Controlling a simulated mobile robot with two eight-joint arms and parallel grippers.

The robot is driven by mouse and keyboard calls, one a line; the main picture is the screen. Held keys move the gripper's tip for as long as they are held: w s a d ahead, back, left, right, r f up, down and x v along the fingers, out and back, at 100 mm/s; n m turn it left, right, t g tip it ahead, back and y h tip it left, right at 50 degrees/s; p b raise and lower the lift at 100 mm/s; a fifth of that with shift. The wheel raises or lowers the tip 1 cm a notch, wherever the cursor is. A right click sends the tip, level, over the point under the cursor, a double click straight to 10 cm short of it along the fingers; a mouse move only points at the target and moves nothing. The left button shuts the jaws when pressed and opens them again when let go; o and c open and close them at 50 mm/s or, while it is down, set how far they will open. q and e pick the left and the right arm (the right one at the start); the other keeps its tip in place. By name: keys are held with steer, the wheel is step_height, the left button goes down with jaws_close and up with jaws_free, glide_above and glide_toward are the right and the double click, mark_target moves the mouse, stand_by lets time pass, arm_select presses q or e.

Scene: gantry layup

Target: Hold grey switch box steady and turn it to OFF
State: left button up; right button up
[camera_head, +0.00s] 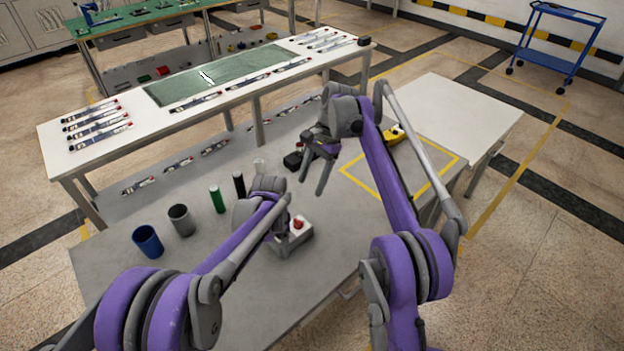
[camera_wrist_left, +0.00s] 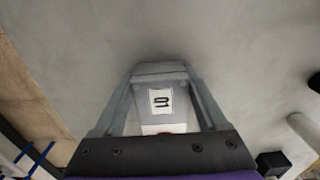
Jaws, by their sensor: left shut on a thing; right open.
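The grey switch box (camera_head: 283,243) stands on the grey table, with a red knob (camera_head: 298,223) on its pale top. My left gripper (camera_head: 278,228) is at the box, its fingers partly hidden by my own wrist. In the left wrist view the grey box (camera_wrist_left: 150,78) sits between both fingers of the shut gripper (camera_wrist_left: 163,100). A white label (camera_wrist_left: 160,101) with black marks shows on it, and a sliver of red at its lower edge. The knob's setting cannot be read. My right gripper (camera_head: 320,168) is open and empty above the table, behind the box.
A blue cup (camera_head: 147,241), a grey cup (camera_head: 181,220), a green cylinder (camera_head: 216,199) and a black cylinder (camera_head: 239,184) stand left of the box. A black item (camera_head: 293,160) and a yellow tool (camera_head: 395,134) lie farther back. The table right of the box is clear.

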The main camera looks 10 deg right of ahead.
arm_select(q)
steer(key=o, duration=1.6)
